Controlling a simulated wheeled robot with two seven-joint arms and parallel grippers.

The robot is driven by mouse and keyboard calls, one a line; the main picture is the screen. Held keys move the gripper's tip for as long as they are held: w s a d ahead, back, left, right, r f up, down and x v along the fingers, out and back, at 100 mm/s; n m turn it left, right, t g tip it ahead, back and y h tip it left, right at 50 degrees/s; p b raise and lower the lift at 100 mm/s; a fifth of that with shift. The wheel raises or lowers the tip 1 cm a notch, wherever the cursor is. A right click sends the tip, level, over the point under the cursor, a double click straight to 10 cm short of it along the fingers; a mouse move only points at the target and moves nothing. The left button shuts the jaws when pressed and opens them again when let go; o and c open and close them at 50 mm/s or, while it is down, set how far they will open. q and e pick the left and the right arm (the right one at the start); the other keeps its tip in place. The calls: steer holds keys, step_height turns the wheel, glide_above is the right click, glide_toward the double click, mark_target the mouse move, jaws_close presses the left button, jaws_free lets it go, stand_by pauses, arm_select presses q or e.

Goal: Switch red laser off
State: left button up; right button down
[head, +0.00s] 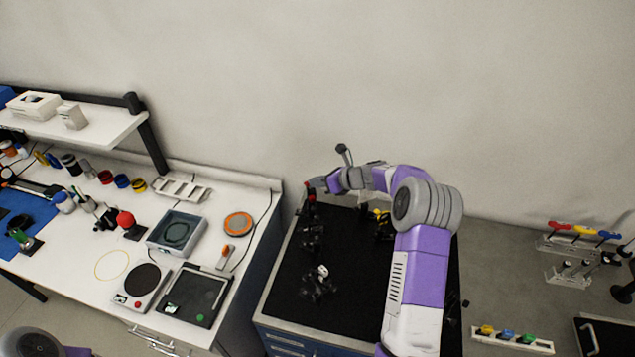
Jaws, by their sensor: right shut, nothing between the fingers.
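My right arm reaches in from the lower right over the black-topped bench (285,290) and bends left at its far end. My right gripper (314,187) is at the bench's far left corner, shut and empty. A small red part (310,197), which looks like the red laser, is right by the fingertips. I cannot tell whether they touch it. Its switch is too small to make out. Only a link of my left arm shows at the lower left edge; its gripper is out of view.
Several dark optical mounts (318,284) stand on the black top, one with yellow (381,224) close beside my right arm. To the left is a white table (75,278) with instruments and a shelf (95,122). Racks (512,340) with coloured parts are at right.

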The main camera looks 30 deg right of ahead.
steer(key=shift+r, duration=0.5)
steer(key=s+r, duration=0.8)
steer(key=r, duration=0.1)
steer(key=shift+s+d+r, duration=0.3)
steer(key=shift+s+r, duration=0.05)
steer(key=shift+s, duration=0.05)
